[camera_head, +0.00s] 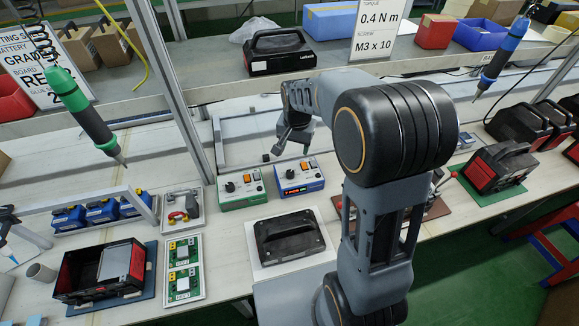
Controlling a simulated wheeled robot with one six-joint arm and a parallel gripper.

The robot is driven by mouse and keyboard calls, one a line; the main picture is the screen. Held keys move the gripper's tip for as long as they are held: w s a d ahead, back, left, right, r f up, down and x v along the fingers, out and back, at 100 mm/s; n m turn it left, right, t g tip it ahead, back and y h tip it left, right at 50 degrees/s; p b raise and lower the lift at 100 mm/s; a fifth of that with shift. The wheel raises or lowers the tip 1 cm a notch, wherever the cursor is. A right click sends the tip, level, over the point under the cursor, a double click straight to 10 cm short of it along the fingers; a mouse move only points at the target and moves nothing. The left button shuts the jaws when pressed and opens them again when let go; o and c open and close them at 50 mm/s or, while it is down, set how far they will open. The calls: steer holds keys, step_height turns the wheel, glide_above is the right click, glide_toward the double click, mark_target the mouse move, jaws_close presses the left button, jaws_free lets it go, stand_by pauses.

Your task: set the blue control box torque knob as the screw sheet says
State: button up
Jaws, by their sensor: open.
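The blue control box (299,185) stands on the bench beside the green control box (242,197). Its dark round torque knob (290,174) is on the top panel, left of an orange switch. The knob's pointer and scale are too small to read. The white screw sheet (379,32) stands on the upper shelf and reads 0.4 N m and M3 x 10; its top line is partly cut off. My gripper (292,150) is open and empty, above and just behind the blue box, apart from its knob.
My arm fills the centre right. A blue screwdriver (503,55) hangs at right and a green one (85,110) at left. A black case lid (289,238) on a white stand is in front of the boxes. A metal post (172,80) rises left of them.

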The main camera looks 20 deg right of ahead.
mark_target(290, 172)
steer(key=w+f+p, duration=0.1)
steer(key=f, duration=0.5)
steer(key=w+f+m+p, duration=0.1)
steer(key=w+f, duration=0.1)
steer(key=f, duration=0.4)
steer(key=w+f+m+g+p, duration=0.1)
steer(key=w+f, duration=0.1)
steer(key=f, duration=0.5)
steer(key=shift+p, duration=0.35)
steer(key=c, duration=0.9)
